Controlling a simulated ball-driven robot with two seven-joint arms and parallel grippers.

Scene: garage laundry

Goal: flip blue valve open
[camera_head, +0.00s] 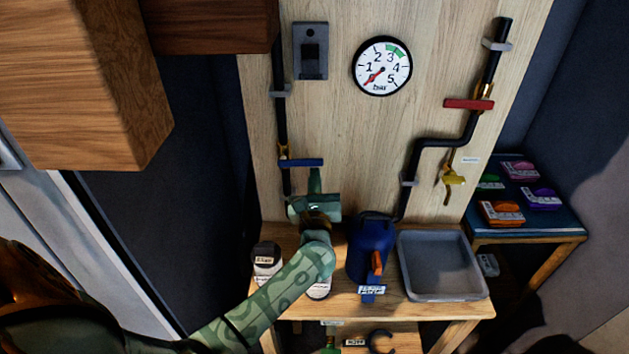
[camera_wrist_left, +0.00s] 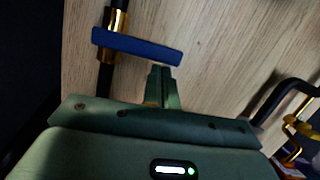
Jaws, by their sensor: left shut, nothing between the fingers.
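The blue valve handle (camera_head: 301,162) sits on the left black pipe, at a brass fitting, on the wooden panel. It lies crosswise to the pipe. In the left wrist view the blue handle (camera_wrist_left: 137,47) runs nearly level, tilted slightly down to the right, across the pipe. My left gripper (camera_head: 315,172) is shut and empty just below the right part of the handle. The wrist view shows its closed fingertips (camera_wrist_left: 161,70) close under the handle; I cannot tell whether they touch it. My right gripper is not in view.
A red valve handle (camera_head: 468,104) sits on the right pipe, with a yellow tap (camera_head: 453,178) below it. A gauge (camera_head: 382,66) hangs between the pipes. A blue container (camera_head: 371,245) and a grey tray (camera_head: 441,265) stand on the bench. Wooden cabinets (camera_head: 85,85) overhang the left.

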